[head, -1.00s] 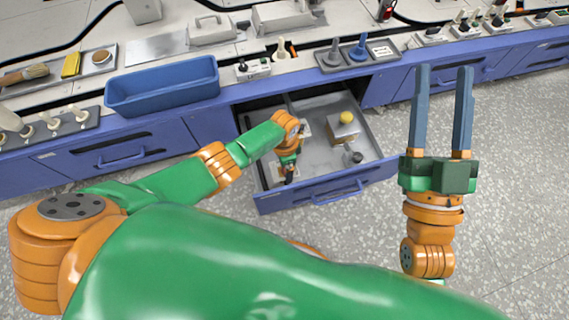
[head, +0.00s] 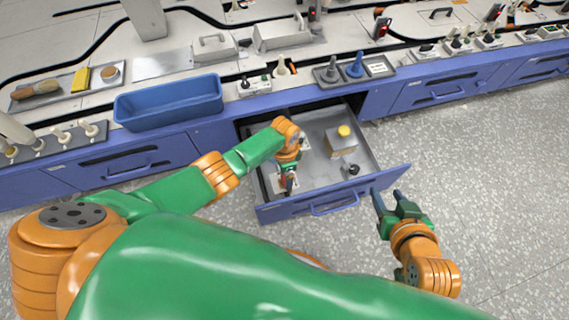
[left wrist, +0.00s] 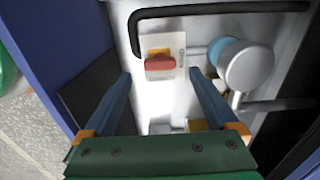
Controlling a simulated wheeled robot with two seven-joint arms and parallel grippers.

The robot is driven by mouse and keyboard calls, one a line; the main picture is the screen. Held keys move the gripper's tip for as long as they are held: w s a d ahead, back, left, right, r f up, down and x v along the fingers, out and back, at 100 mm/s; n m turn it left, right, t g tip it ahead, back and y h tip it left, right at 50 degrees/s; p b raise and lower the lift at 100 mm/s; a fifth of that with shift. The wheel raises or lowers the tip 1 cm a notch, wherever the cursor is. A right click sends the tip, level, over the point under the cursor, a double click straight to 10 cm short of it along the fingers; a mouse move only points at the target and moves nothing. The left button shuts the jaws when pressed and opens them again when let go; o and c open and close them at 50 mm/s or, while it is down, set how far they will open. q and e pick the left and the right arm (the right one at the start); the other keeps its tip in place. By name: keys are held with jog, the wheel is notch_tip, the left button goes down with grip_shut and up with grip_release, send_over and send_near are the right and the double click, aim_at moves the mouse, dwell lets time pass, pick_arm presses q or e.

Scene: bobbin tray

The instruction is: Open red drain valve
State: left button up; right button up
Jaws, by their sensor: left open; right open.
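The red valve handle (left wrist: 160,63) shows in the left wrist view, on a yellow-orange body in front of a pale label plate (left wrist: 178,44). My left gripper (left wrist: 160,80) is open, with one finger on each side of the view and the red handle just past the fingertips, between their lines. No contact is visible. In the head view my left gripper (head: 289,180) points down into the open blue drawer (head: 335,200) at its left side, and the arm hides most of the valve there. My right gripper (head: 385,202) is open and empty beside the drawer's front right corner.
A black bent pipe (left wrist: 220,10) runs above the valve, and a grey round knob with a blue part (left wrist: 247,66) sits to its right. The drawer also holds a box with a yellow cap (head: 343,132) and a small black knob (head: 352,169). A blue bin (head: 170,103) stands on the bench.

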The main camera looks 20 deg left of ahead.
pick_arm(q)
notch_tip(320, 180, up, 3)
jog(key=shift+f+p, duration=0.1)
jog(key=shift+p, duration=0.9)
pick_arm(e)
jog(key=s+d+f+g+h, duration=0.1)
jog(key=s+d+f+g, duration=0.1)
jog(key=s+f+g, duration=0.4)
jog(key=s+f, duration=0.1)
jog(key=s, duration=0.2)
jog(key=shift+s+d, duration=0.35)
